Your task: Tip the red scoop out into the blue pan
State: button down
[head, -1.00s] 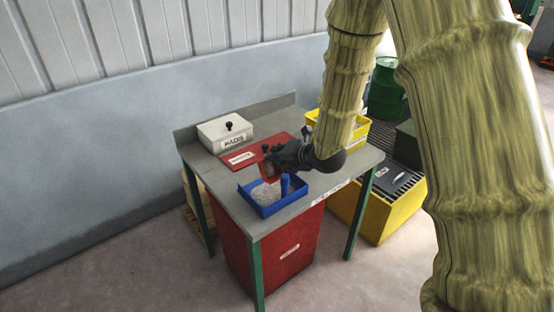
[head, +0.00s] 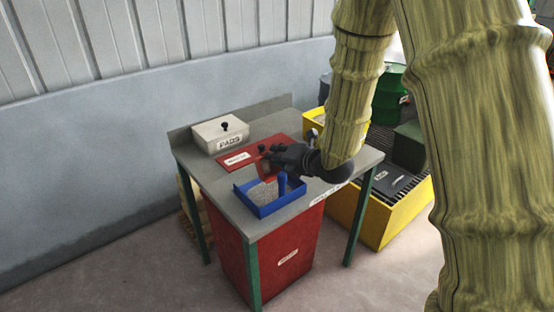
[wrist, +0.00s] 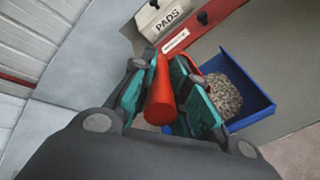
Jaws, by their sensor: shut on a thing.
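My gripper (head: 270,154) is shut on the red scoop (wrist: 160,98); in the wrist view its red handle lies between the two teal-lined fingers (wrist: 166,62). In the head view, the red scoop (head: 263,166) shows only as a small red part at the fingertips, just above the back of the blue pan. The scoop's bowl is mostly hidden, so I cannot tell whether anything is left in it. The blue pan (head: 277,208) sits at the table's front corner with a heap of grey granules (wrist: 223,96) in it.
The grey table (head: 222,192) carries a white PADS box (head: 219,134) at the back left and a labelled red panel (head: 238,158). A red bin (head: 285,256) stands below. Yellow containers (head: 400,210) and a green drum (head: 390,93) are at right.

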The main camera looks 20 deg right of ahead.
jog(key=shift+s+d+f+t+y+b, duration=0.25)
jog(key=shift+s+t+b, duration=0.3)
jog(key=shift+b, duration=1.6)
jog(key=shift+r, duration=0.2)
